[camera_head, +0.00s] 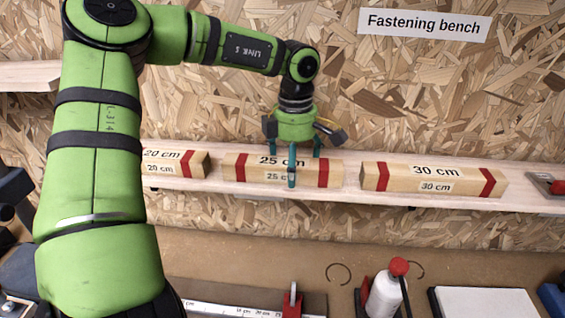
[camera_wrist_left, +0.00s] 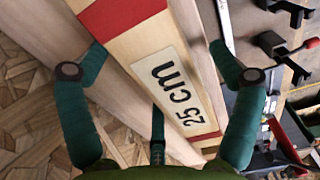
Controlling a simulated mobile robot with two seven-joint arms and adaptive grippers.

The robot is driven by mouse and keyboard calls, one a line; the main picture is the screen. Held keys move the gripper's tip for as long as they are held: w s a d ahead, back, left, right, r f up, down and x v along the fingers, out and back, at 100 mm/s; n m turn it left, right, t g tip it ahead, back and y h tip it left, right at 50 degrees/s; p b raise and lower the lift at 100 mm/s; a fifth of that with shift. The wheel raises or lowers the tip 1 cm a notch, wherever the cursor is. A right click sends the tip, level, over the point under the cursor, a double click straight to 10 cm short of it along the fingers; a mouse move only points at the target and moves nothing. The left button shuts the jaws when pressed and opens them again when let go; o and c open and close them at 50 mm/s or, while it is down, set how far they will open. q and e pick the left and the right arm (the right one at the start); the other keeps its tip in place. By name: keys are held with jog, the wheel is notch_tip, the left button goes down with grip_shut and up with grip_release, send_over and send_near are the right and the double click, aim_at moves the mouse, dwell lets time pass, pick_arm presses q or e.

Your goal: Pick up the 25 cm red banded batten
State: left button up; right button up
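The 25 cm batten (camera_head: 252,173) is pale wood with a red band near each end. It lies on the wall shelf between the 20 cm batten (camera_head: 178,165) and the 30 cm batten (camera_head: 430,181). My left gripper (camera_head: 292,168) points down over it, with one teal finger in front of its face and others behind. In the left wrist view, the batten (camera_wrist_left: 138,44) with its 25 cm label runs between the spread fingers of the gripper (camera_wrist_left: 158,52). The fingers look open; contact is hard to judge. My right gripper is not in view.
The shelf (camera_head: 345,198) is narrow, against a chipboard wall. A red-and-grey item (camera_head: 548,184) lies at its right end. Below, the bench holds a white bottle with a red cap (camera_head: 386,290), a red clamp-like part (camera_head: 292,300) and a white slab (camera_head: 485,303).

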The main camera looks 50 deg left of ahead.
pick_arm(q)
jog(key=c, duration=1.4)
jog(key=shift+r, duration=0.1)
